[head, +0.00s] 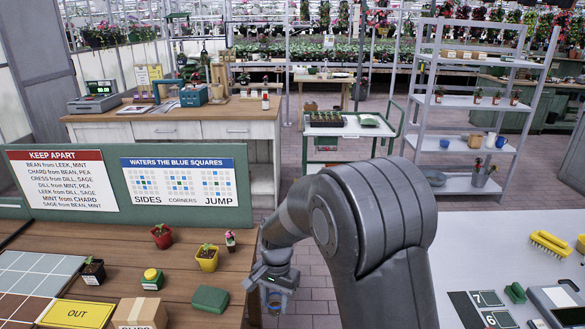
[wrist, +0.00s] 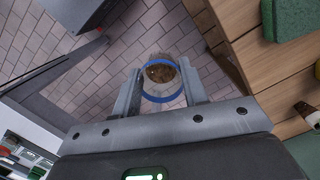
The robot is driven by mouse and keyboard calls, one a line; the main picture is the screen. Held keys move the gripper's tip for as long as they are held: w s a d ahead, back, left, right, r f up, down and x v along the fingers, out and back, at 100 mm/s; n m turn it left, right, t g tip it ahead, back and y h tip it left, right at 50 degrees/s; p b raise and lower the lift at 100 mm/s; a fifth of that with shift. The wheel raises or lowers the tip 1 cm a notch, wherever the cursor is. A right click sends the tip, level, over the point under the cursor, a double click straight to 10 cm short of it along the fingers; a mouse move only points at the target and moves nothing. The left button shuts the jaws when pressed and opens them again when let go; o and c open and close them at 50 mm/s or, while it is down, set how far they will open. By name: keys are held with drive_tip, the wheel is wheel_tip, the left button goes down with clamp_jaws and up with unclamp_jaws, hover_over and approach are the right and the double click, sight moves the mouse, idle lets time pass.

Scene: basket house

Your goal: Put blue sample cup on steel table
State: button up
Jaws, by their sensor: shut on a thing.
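My gripper (head: 275,287) is shut on the blue sample cup (head: 274,304), a clear cup with blue bands. In the wrist view, my gripper (wrist: 160,82) has one finger on each side of the cup (wrist: 162,97), and brown matter shows inside it. The cup hangs over the tiled floor, just off the right edge of the wooden table. A grey table (head: 490,245), which looks like the steel table, stands at the right; my arm hides its left part.
The wooden table (head: 205,280) holds several potted seedlings, a yellow-lidded jar (head: 152,279), a green block (head: 210,299) and a cardboard box (head: 139,314).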

drive_tip(key=w+d+f+n, duration=0.1)
drive_tip(key=d+f+n, duration=0.1)
drive_tip(key=d+f, duration=0.4)
drive_tip(key=w+d+f+n, duration=0.2)
drive_tip(key=d+f, duration=0.4)
drive_tip(key=d, duration=0.8)
drive_tip(key=shift+w+d+n+g+h, duration=0.15)
drive_tip(key=shift+d+n+g+h, duration=0.15)
drive_tip(key=shift+n, duration=0.1)
drive_tip(key=shift+a+r, duration=0.1)
wheel_tip(320, 180, up, 20)
drive_tip(key=s+d+m, duration=0.2)
drive_tip(key=d, duration=1.6)
drive_tip(key=s+d+m, duration=0.3)
drive_tip(key=d, duration=1.4)
drive_tip(key=shift+n+y, duration=0.3)
drive_tip(key=shift+y, duration=0.1)
drive_tip(key=shift+w+f, duration=0.2)
drive_tip(key=shift+f, duration=2.9)
drive_tip(key=shift+w+f, duration=0.2)
drive_tip(key=shift+f, duration=2.9)
